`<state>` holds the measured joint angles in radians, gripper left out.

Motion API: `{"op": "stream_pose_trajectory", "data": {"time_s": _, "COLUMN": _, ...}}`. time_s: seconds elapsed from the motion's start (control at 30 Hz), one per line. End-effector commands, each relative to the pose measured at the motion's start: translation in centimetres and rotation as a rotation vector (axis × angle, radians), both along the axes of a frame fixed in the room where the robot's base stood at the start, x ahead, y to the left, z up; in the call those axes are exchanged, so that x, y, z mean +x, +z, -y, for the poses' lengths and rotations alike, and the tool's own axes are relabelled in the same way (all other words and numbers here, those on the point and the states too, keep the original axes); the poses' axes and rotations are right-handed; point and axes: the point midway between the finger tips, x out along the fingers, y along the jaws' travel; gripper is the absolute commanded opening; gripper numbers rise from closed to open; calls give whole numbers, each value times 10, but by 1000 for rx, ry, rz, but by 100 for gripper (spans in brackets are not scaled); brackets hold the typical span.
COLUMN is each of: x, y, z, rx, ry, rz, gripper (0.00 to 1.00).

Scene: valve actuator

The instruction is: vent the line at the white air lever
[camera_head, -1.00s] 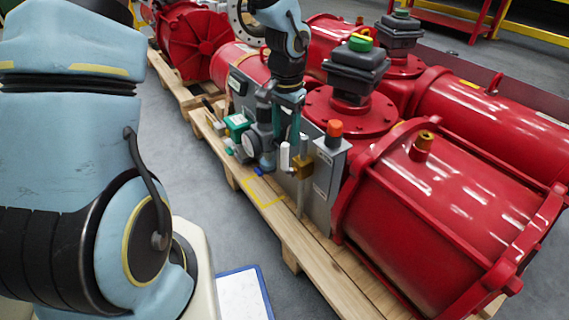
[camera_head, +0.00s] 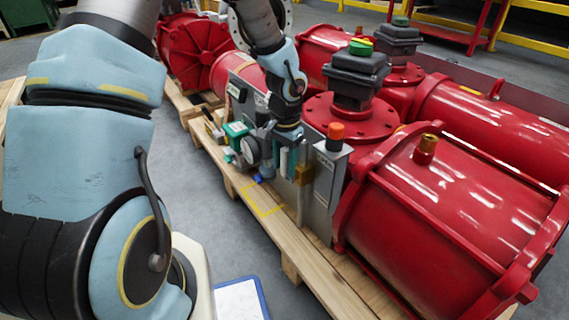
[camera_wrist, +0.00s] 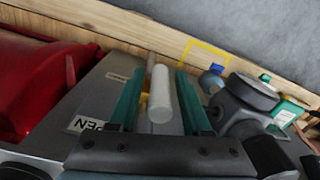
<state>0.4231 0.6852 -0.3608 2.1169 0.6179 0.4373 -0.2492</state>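The white air lever (camera_wrist: 160,95) is a white cylinder in the middle of the wrist view, seen nearly end-on. My gripper (camera_wrist: 159,73) is open, with one teal finger on each side of the lever and a visible gap on both sides. The lever stands between the fingers and no contact shows. In the head view, my gripper (camera_head: 288,161) is down at the front of the grey control panel, and its fingers largely hide the lever there. A brass fitting (camera_head: 303,175) sits just right of the fingers.
A round gauge (camera_wrist: 250,95) and green-white box (camera_wrist: 288,112) stand close to the right finger. The grey panel (camera_head: 323,190) carries an orange-red button (camera_head: 336,131). Red actuator cylinders (camera_head: 450,215) fill the right. A wooden pallet (camera_head: 285,240) with a yellow outline lies below.

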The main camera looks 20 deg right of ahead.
Motion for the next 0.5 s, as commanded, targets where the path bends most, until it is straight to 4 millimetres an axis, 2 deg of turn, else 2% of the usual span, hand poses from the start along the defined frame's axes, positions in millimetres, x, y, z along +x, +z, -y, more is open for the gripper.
{"op": "stream_pose_trajectory", "data": {"time_s": 0.07, "x": 0, "y": 0, "z": 0, "rx": 0, "ry": 0, "rz": 0, "gripper": 39}}
{"op": "stream_pose_trajectory", "data": {"time_s": 0.4, "x": 0, "y": 0, "z": 0, "rx": 0, "ry": 0, "rz": 0, "gripper": 0}}
{"op": "stream_pose_trajectory", "data": {"time_s": 0.5, "x": 0, "y": 0, "z": 0, "rx": 0, "ry": 0, "rz": 0, "gripper": 0}}
